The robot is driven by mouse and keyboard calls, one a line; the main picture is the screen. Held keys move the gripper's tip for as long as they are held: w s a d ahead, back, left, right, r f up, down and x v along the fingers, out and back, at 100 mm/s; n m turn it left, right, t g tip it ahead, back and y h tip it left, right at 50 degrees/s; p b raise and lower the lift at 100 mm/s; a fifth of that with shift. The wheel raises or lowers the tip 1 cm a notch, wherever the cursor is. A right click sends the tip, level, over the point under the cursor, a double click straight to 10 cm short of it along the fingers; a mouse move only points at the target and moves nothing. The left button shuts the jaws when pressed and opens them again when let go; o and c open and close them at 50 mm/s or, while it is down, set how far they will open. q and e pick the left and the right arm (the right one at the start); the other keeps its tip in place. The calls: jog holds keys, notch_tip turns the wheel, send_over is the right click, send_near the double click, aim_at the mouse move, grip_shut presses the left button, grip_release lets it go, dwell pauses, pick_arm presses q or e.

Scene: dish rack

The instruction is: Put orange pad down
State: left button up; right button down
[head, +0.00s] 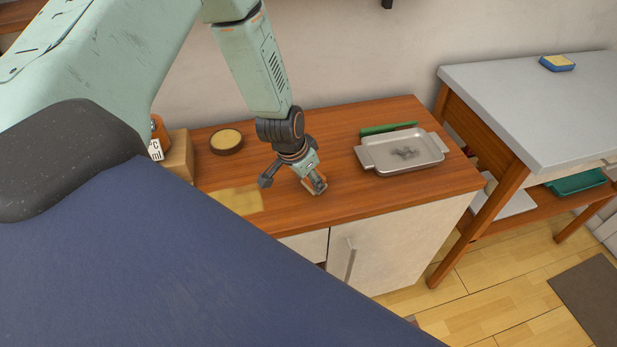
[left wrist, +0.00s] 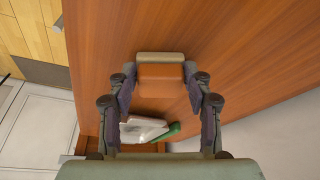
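My left gripper (head: 317,184) is low over the front part of the brown wooden counter (head: 335,205). In the left wrist view the orange pad (left wrist: 160,76), an orange block with a beige layer along one side, sits between the two fingertips (left wrist: 160,80). The fingertips appear to press on its two ends. In the head view only a small part of the pad shows at the fingertips. I cannot tell whether it touches the counter. My right gripper is in neither view.
A metal tray (head: 376,160) with a dark stain stands to the right, a green item (head: 388,128) behind it. A round tan-topped dish (head: 227,141) and a wooden box (head: 179,154) stand further left. Counter around the gripper is clear.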

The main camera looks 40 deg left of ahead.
pick_arm(q)
jog(key=o, duration=0.4)
jog(key=shift+d+p+v, duration=0.3)
jog(key=shift+p+v, duration=5.05)
jog(key=shift+v, duration=0.85)
jog(key=s+d+f+n+g, duration=0.1)
jog(key=s+d+f, duration=0.1)
jog(key=s, duration=0.6)
jog(key=s+d+f+n+g, duration=0.1)
jog(key=s+d+f, duration=0.1)
jog(key=s, duration=0.7)
jog(key=s+d+f+n+g, duration=0.1)
jog(key=s+d, duration=0.3)
jog(key=s, duration=0.5)
jog(key=shift+d+f+g, duration=0.15)
jog(key=shift+f+g, duration=0.25)
jog(key=shift+f, duration=0.1)
